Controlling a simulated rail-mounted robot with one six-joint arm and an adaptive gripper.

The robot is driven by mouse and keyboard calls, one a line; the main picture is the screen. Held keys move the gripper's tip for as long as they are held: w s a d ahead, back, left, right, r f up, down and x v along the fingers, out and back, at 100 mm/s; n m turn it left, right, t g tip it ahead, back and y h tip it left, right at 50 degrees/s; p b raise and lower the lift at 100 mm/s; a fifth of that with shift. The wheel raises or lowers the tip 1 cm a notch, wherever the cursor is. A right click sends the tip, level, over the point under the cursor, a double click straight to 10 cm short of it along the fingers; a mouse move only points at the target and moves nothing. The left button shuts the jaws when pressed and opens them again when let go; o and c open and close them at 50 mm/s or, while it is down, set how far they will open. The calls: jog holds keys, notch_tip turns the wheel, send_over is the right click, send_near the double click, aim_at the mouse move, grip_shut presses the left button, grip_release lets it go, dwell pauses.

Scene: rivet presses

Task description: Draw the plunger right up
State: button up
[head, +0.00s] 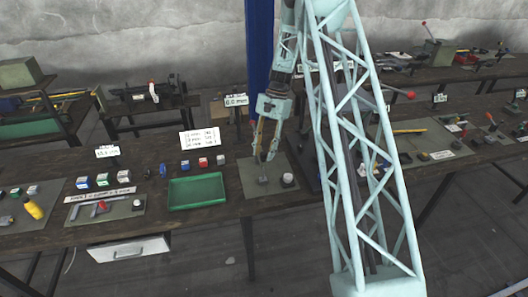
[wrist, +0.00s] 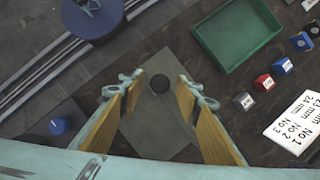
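A dark round knob (wrist: 160,84), which I take for the top of the plunger, shows in the wrist view between my fingertips, over a grey mat (wrist: 150,134). My gripper (wrist: 161,90) is open, with one tan-padded finger on each side of the knob and a gap on both sides. In the head view my gripper (head: 266,150) points down above the grey mat (head: 247,171). A small grey fixture (head: 263,180) stands on that mat below the fingers. How far the fingertips are above the knob is hard to tell.
A green tray (head: 197,206) lies left of the mat, with several small coloured blocks (head: 203,162) and a white sign (head: 199,139) behind it. A pale cylinder (head: 287,179) stands on the mat's right side. A blue knob (wrist: 59,125) is at left in the wrist view.

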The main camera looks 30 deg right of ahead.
jog(key=shift+c, duration=0.7)
grip_shut()
notch_tip(320, 180, up, 7)
jog(key=shift+w+f+p, duration=0.1)
jog(key=shift+f+p, duration=0.1)
jog(key=shift+p, duration=0.3)
jog(key=shift+r, duration=0.1)
jog(key=shift+c, duration=1.3)
grip_release()
jog(key=o, duration=0.4)
jog(key=shift+r, duration=0.15)
jog(key=shift+f, duration=0.2)
